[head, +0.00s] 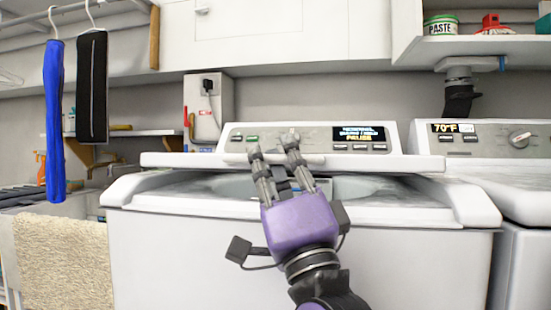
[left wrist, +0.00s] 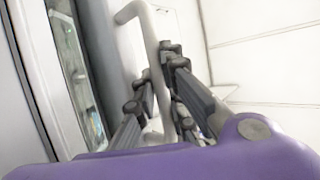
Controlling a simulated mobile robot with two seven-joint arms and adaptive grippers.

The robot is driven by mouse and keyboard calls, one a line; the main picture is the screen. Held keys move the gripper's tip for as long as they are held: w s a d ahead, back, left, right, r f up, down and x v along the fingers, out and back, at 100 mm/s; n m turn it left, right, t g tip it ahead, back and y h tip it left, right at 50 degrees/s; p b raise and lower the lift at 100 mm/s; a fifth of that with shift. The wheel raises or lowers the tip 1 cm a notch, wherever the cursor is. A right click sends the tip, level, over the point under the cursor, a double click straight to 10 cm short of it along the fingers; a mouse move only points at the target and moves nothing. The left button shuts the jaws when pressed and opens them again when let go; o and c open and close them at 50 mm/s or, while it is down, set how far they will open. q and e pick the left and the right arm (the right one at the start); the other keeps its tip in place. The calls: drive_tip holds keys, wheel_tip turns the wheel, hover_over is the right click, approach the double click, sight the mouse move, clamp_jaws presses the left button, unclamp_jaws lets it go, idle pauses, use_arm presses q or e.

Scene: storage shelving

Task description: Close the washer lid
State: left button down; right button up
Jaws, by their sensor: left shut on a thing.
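The white washer (head: 300,250) stands in the middle of the head view. Its lid (head: 400,162) shows nearly edge-on as a long white slab in front of the control panel, raised above the tub opening (head: 225,186). My left gripper (head: 272,146) reaches over the opening with its fingers at the lid's front edge. The fingers hide part of the lid and opening. My right gripper is not in view.
The control panel (head: 310,138) with a lit display is behind the lid. A second machine (head: 510,185) stands close on the right. A beige towel (head: 62,258) hangs at the left, below hanging clothes (head: 54,120). A shelf (head: 485,45) is above at the right.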

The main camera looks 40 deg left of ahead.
use_arm(q)
drive_tip(key=c, duration=1.9)
unclamp_jaws()
drive_tip(key=shift+r, duration=0.1)
drive_tip(key=shift+o, duration=0.5)
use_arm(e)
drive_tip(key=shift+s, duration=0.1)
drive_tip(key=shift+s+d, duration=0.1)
use_arm(q)
drive_tip(key=v, duration=0.7)
drive_tip(key=shift+s+d, duration=0.3)
drive_tip(key=shift+d, duration=0.05)
